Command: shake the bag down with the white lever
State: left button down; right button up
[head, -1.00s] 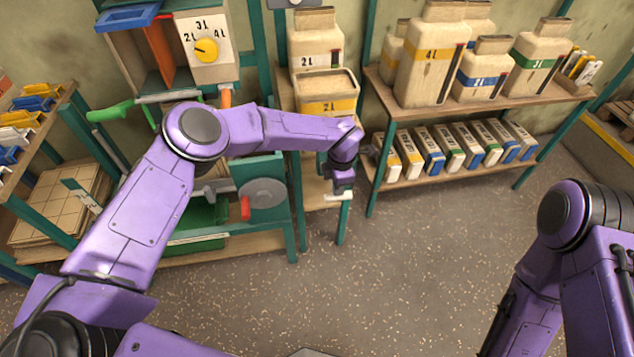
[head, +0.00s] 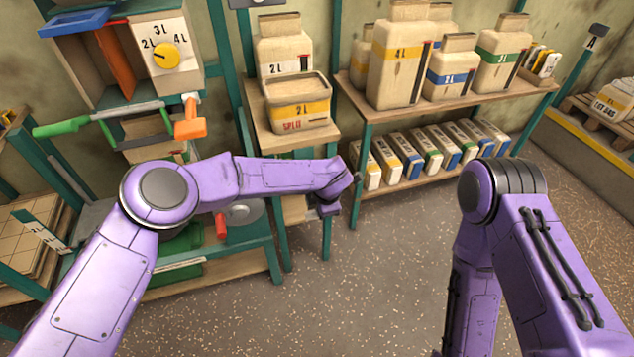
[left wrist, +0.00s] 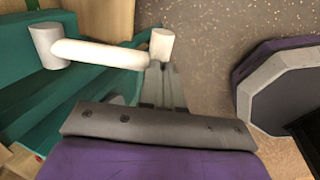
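The white lever (left wrist: 100,53) shows in the left wrist view as a round white bar with a thick hub at its left end and a short white knob (left wrist: 162,43) at its right end. My left gripper (left wrist: 163,68) is at the knob end; its narrow grey fingers look close together. Whether they close on the lever is unclear. In the head view my left gripper (head: 328,207) is low in front of the teal stand, and the lever is hidden there. I cannot make out the bag for certain. My right gripper is out of view; only its purple arm shows.
Above the left arm stand an open bin marked SPLIT (head: 298,122) and a 2L container (head: 285,50). A dial box (head: 167,52), a green handle (head: 62,128) and an orange handle (head: 190,125) are at left. Shelves (head: 440,105) stand behind. The right floor is clear.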

pick_arm(q)
jog(key=shift+s+a+f, duration=0.15)
jog(key=shift+s+f, duration=0.05)
jog(key=shift+f, duration=0.15)
jog(key=p+v, duration=0.3)
jog(key=v, duration=1.1)
jog(key=shift+s+d, duration=0.25)
jog(key=shift+d, duration=0.1)
jog(key=shift+r, duration=0.15)
